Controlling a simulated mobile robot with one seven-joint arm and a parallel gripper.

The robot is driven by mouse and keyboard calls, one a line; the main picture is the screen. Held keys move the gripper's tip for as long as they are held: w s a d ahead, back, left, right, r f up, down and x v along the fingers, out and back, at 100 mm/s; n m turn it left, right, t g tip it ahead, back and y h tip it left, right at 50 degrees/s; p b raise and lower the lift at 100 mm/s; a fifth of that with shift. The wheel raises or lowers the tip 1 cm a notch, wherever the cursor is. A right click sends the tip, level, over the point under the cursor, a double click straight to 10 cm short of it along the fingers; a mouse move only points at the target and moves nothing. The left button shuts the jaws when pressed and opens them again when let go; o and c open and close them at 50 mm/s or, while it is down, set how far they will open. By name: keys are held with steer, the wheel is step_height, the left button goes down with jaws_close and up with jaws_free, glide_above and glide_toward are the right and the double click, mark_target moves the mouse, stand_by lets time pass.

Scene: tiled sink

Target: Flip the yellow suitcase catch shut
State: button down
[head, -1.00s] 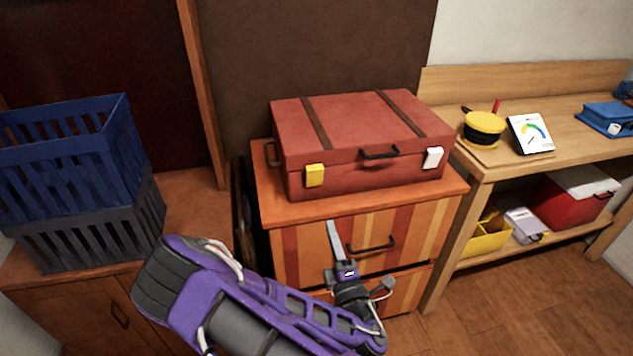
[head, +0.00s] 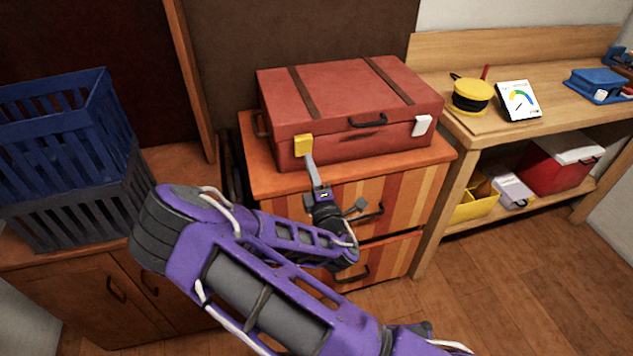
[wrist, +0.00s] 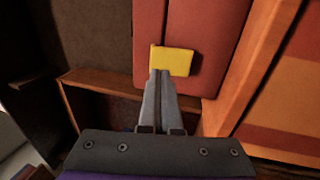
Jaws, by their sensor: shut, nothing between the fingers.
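The red suitcase (head: 350,112) lies flat and closed on top of the striped drawer cabinet. Its yellow catch (head: 304,145) is at the left of the front face; it also shows in the wrist view (wrist: 172,61). My gripper (head: 309,157) is shut and empty, with its fingertips at the catch's lower edge. In the wrist view the fingertips (wrist: 160,72) overlap the catch's lower left part. I cannot tell whether they touch it. A white catch (head: 422,125) is at the right of the front face, with a dark handle (head: 367,120) between the two.
The striped cabinet (head: 420,185) stands below the suitcase, with dark drawer handles. Stacked blue and dark crates (head: 75,140) stand at the left. A wooden workbench (head: 440,104) at the right holds a yellow round object (head: 472,97) and a gauge (head: 518,101).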

mark_target(304, 144)
steer(key=shift+x, duration=1.75)
steer(key=shift+w+r+g+p, duration=0.15)
steer(key=shift+r+g+p, duration=0.25)
steer(key=shift+p, duration=0.5)
steer(key=shift+f+b, duration=0.2)
steer(key=shift+b, duration=0.1)
